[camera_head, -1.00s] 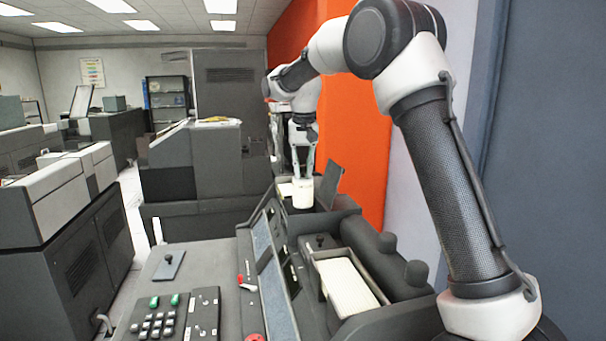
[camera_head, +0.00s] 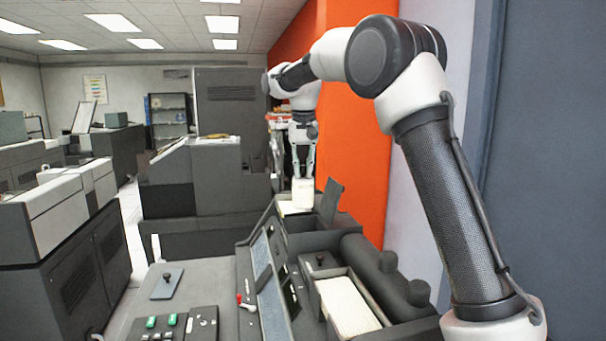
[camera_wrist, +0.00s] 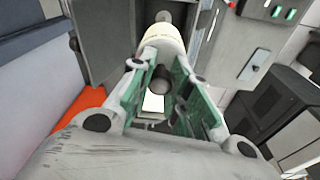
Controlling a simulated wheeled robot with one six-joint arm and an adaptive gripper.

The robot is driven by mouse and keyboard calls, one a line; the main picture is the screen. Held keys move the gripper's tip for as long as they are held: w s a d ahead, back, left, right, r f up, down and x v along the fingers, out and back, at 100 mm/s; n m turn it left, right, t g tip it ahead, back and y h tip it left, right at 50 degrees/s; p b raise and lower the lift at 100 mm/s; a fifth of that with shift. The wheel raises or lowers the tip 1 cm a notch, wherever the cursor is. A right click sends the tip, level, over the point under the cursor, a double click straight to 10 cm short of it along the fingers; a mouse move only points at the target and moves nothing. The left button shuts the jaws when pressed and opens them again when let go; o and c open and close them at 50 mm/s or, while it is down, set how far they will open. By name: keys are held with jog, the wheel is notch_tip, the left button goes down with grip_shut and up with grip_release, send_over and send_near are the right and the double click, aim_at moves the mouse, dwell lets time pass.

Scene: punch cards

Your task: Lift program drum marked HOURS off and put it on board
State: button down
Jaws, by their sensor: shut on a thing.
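My gripper (camera_head: 303,176) is shut on a cream-white drum (camera_head: 303,193) at the far end of the console. In the wrist view the drum (camera_wrist: 163,42) shows beyond the fingers, whose green pads (camera_wrist: 160,88) face each other. Its marking is too small to read. A small flat grey board (camera_head: 167,283) with a dark knob lies on the left desk top. It also shows in the wrist view (camera_wrist: 254,66). I cannot tell surely whether this is the task's board.
The dark flap (camera_head: 331,198) stands up close to the drum's right. A tray of cream cards (camera_head: 347,305) and dark rollers (camera_head: 378,268) lie nearer, on the right. The desk top around the grey board is mostly clear, with keys and switches at its front.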

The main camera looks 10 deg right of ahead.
jog(key=shift+r, duration=2.6)
